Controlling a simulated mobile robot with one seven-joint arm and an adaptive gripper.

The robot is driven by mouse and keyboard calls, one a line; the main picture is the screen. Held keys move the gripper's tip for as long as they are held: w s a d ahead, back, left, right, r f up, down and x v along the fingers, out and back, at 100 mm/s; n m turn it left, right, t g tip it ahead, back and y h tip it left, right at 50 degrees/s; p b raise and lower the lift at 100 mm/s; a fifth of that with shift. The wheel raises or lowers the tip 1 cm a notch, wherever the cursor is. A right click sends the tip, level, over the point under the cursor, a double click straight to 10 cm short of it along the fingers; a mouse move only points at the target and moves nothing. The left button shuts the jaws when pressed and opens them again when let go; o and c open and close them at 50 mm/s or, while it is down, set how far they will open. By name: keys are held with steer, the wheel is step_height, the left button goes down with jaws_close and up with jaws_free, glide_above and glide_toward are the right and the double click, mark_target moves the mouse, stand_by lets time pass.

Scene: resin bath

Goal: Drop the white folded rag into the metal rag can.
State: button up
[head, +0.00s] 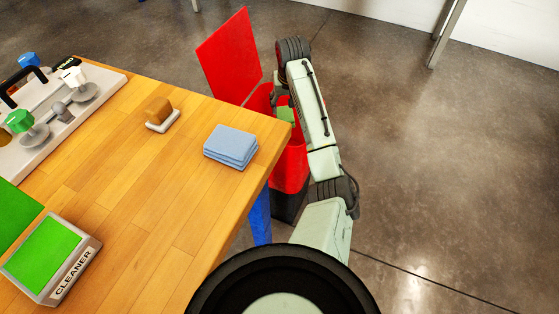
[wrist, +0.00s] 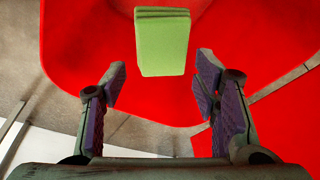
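A red can (head: 290,172) with its red lid (head: 231,55) raised stands beyond the table's right corner; its red surface also fills much of the wrist view (wrist: 75,45). A folded rag (wrist: 163,45) shows light green, not white, in the wrist view. It lies beyond my fingertips, with gaps on both sides. A light green patch (head: 286,115) at the can's mouth in the head view looks like the same rag. My gripper (wrist: 162,80) is open, its fingers apart and touching nothing visible. In the head view my arm hides it. Whether the rag is resting or falling I cannot tell.
A blue folded cloth stack (head: 231,146) lies near the wooden table's (head: 165,200) right corner. A brown block on a white base (head: 161,122), a green-topped cleaner tray (head: 50,258) and a bath station (head: 50,115) are further left. The floor to the right (head: 450,170) is clear.

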steer(key=o, duration=0.3)
steer(key=shift+o, duration=0.2)
steer(key=v, duration=1.2)
